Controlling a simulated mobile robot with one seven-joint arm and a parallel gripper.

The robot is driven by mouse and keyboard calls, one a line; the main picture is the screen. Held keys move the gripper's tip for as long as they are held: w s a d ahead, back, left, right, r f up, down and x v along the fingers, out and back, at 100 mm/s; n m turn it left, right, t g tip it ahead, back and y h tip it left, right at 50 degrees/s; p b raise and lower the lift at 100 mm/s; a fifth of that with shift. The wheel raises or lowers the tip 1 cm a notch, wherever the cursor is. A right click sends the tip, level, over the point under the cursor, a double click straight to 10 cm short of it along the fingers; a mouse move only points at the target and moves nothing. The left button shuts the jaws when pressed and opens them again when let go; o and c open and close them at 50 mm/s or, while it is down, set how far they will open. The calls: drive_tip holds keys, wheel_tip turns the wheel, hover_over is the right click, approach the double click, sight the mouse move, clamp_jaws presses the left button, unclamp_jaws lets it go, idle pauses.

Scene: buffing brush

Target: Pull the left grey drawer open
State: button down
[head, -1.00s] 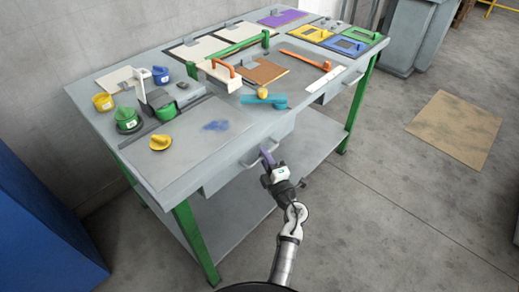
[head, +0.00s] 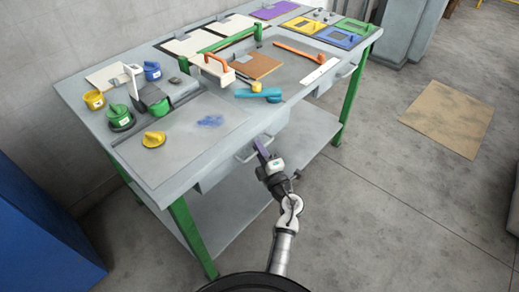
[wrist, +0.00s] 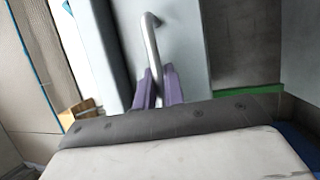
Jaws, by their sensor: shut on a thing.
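The left grey drawer (head: 222,171) is under the front edge of the grey workbench (head: 180,180). Its bar handle (head: 243,155) sticks out from the front. My gripper (head: 261,148) is at the right part of this handle. In the wrist view, the metal handle (wrist: 151,42) runs down between the two purple fingers of my gripper (wrist: 158,88), which are shut on it. The drawer face (wrist: 187,50) shows behind the handle. The drawer's inside is hidden from both views, and I cannot tell how far it stands out.
A second drawer handle (head: 347,72) is at the bench's right. A yellow-handled tool (head: 153,139), green pot (head: 120,117) and blue brush (head: 258,96) lie on top. Green legs (head: 192,238) and a lower shelf are below. The floor in front is clear.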

drive_tip(key=s+d+p, duration=0.4)
drive_tip(key=s+d, duration=1.4)
drive_tip(key=shift+s+d, duration=0.25)
drive_tip(key=shift+d, duration=0.05)
drive_tip(key=c, duration=1.8)
unclamp_jaws()
drive_tip(key=shift+s, duration=0.1)
drive_tip(key=b+v, duration=0.4)
drive_tip(key=v, duration=0.9)
drive_tip(key=shift+s+d, duration=0.2)
drive_tip(key=shift+s, duration=0.05)
